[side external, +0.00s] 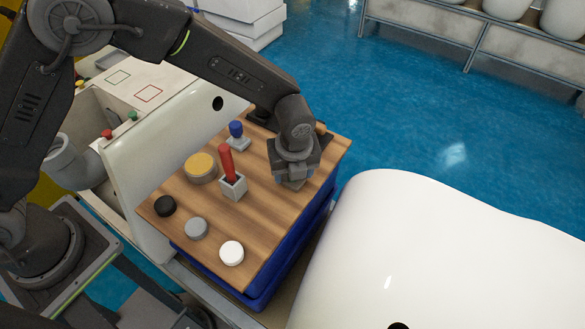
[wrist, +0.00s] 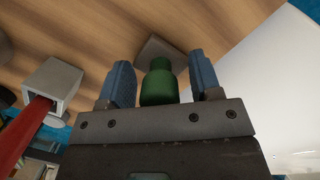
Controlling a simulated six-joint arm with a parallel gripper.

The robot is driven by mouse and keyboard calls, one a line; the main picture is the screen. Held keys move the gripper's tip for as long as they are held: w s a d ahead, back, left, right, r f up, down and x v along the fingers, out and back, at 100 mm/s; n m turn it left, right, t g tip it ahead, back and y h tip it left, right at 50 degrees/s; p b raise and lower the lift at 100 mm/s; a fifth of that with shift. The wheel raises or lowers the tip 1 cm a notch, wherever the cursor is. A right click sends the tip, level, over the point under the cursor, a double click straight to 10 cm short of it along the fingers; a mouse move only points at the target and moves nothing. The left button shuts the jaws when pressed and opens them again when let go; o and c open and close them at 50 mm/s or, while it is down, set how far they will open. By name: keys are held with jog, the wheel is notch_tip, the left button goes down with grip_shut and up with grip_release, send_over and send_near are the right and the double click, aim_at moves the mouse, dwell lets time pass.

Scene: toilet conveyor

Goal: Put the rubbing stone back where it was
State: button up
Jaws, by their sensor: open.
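I cannot tell for sure which item is the rubbing stone. In the wrist view a green-handled piece with a grey square base (wrist: 158,84) stands on the wooden board (wrist: 70,35). My gripper (wrist: 160,70) is open, with one blue finger on each side of the green handle and a gap at both sides. In the side view my gripper (side external: 293,175) is low over the right part of the board (side external: 270,205) and hides the green piece. A blue-handled piece with a pale base (side external: 237,137) stands at the board's back.
A red handle stands in a grey square holder (side external: 233,186). A yellow-topped disc (side external: 201,167) and black (side external: 165,206), grey (side external: 196,228) and white (side external: 232,253) discs lie on the left and front. A large white ceramic piece (side external: 450,250) is at the right.

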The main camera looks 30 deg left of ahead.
jog(key=r, duration=0.7)
jog(key=s+d+r, duration=0.1)
jog(key=r, duration=0.2)
jog(key=shift+r, duration=0.4)
jog(key=s+a+r+n+t+h, duration=0.1)
jog(key=s+a+r+n, duration=0.3)
jog(key=a+r+n, duration=0.3)
jog(key=s+a+r+n+t, duration=0.1)
jog(key=s+a+r+n, duration=0.3)
jog(key=a+r+n, duration=0.25)
jog(key=s+a+n+t, duration=0.2)
jog(key=s+a+n, duration=0.5)
jog(key=s+n, duration=0.4)
jog(key=shift+s+n, duration=0.4)
jog(key=shift+n, duration=0.85)
